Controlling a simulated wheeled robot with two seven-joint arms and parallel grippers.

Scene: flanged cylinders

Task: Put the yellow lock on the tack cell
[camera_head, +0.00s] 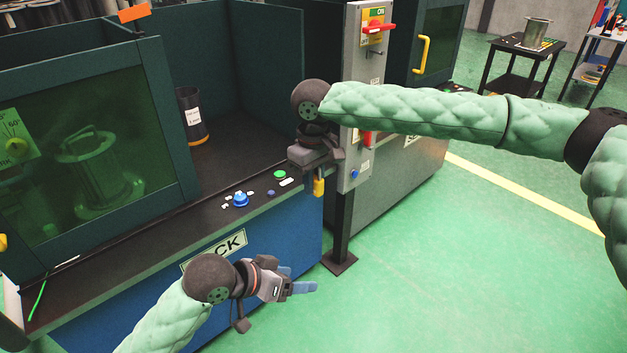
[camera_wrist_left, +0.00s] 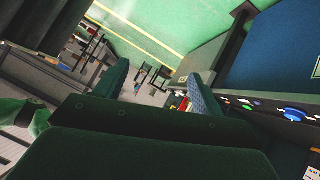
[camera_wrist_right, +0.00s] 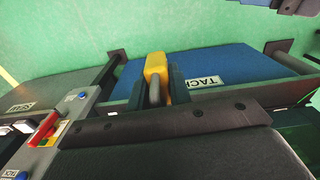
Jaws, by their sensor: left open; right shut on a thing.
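The yellow lock (camera_head: 319,187) is held in my right gripper (camera_head: 317,174), beside the grey post (camera_head: 358,95) in the head view. In the right wrist view the lock (camera_wrist_right: 157,66) sits between the shut fingers, its grey shackle toward the camera. The tack cell (camera_head: 283,240) is the blue-fronted bench with a dark top and a TACK label, partly hidden by my left arm. Its label also shows in the right wrist view (camera_wrist_right: 207,82). My left gripper (camera_head: 298,287) is open and empty, low in front of the cell.
The post carries a red handle (camera_head: 376,27) on a yellow plate and a lower red handle (camera_head: 366,137). Blue and green buttons (camera_head: 241,199) line the bench edge. A dark container (camera_head: 191,115) stands inside the cell. Green floor (camera_head: 430,270) is clear at right.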

